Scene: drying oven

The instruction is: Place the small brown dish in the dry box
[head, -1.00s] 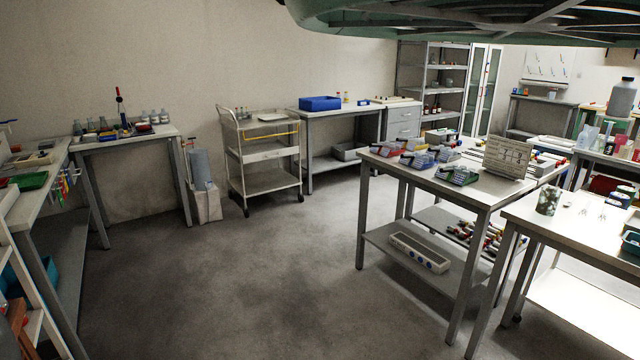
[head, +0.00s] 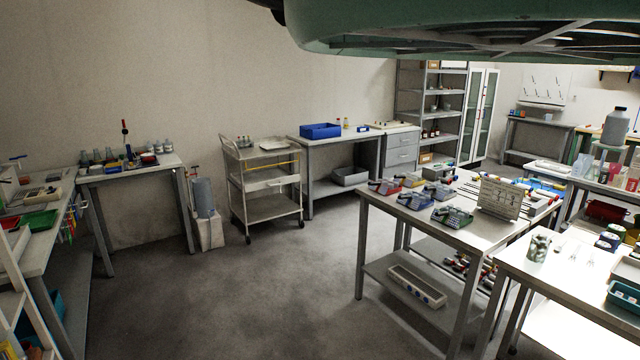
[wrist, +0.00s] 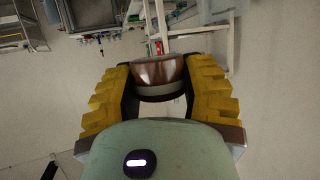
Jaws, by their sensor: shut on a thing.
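The small brown dish (wrist: 160,70) shows in the wrist view as a shiny brown bowl with a paler band below. My gripper (wrist: 159,84) has yellow ribbed fingers, one on each side of the dish. It is shut on the dish and holds it clear of any surface. The dish's inside is not visible from here. Neither the dish nor my gripper shows in the head view. I cannot make out a dry box in either view.
A table (head: 378,203) with several coloured trays stands right of centre, with a white-topped table (head: 560,250) at right. A trolley (head: 264,183) and a bench (head: 318,140) with a blue bin (head: 321,131) line the wall. The grey floor (head: 270,285) between is clear.

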